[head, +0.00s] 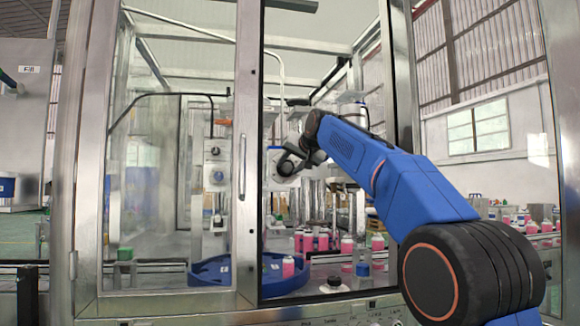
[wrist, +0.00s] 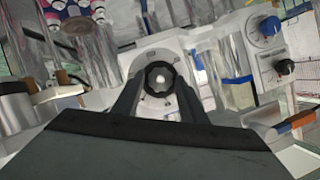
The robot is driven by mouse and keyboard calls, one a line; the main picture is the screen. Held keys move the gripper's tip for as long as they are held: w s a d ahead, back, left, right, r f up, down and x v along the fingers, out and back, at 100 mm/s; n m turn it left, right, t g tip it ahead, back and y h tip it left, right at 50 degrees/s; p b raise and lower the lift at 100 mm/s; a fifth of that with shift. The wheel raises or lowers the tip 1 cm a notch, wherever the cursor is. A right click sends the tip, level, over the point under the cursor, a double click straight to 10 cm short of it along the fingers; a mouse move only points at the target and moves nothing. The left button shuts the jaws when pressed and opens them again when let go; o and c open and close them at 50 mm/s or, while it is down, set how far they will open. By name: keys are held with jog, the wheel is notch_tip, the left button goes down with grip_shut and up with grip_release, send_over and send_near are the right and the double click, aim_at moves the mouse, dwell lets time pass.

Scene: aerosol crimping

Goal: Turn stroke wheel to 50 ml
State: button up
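The stroke wheel appears to be the dark round knob with a pale centre (wrist: 160,75), mounted on a white plate in the middle of the wrist view. My gripper (wrist: 159,86) points straight at it, with one finger on each side. The fingers are apart, and a gap seems to show between each finger and the knob; contact cannot be told. No scale or ml reading is legible. In the head view my gripper (head: 288,164) is inside the machine enclosure, in front of a white panel, and the wheel is hidden or too small to make out.
A white panel with a blue knob (wrist: 269,27) and a black knob (wrist: 284,67) stands right of the wheel. A metal cylinder (wrist: 15,104) is at left. In the head view, my arm passes the door frame (head: 247,150); a blue turntable (head: 208,272) and pink bottles (head: 346,244) sit below.

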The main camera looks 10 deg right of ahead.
jog(key=shift+o, duration=0.6)
jog(key=shift+s+r, duration=0.1)
jog(key=shift+s, duration=0.1)
jog(key=v, duration=1.7)
jog(key=shift+d, duration=0.15)
jog(key=s+f+g, duration=0.1)
jog(key=s+f, duration=0.5)
jog(key=f, duration=0.4)
jog(key=s+d+f+n+g+h, duration=0.1)
jog(key=s+f+g, duration=0.1)
jog(key=s+f, duration=0.4)
jog(key=s+f+g, duration=0.1)
jog(key=s+f, duration=0.5)
jog(key=f, duration=0.9)
jog(key=shift+s+d+n+g, duration=0.3)
jog(key=shift+d+n+g, duration=0.1)
jog(key=s+f+g, duration=0.1)
jog(key=s+f, duration=0.6)
jog(key=f, duration=0.3)
jog(key=s+d+f+n+g+h, duration=0.1)
jog(key=s+f, duration=0.6)
jog(key=f, duration=0.4)
jog(key=s+d+f+g, duration=0.1)
jog(key=s+f+g, duration=0.1)
jog(key=s+f, duration=0.6)
notch_tip(320, 180, down, 3)
jog(key=shift+s+r+n, duration=0.1)
jog(key=shift+n, duration=0.3)
jog(key=shift+c, duration=0.4)
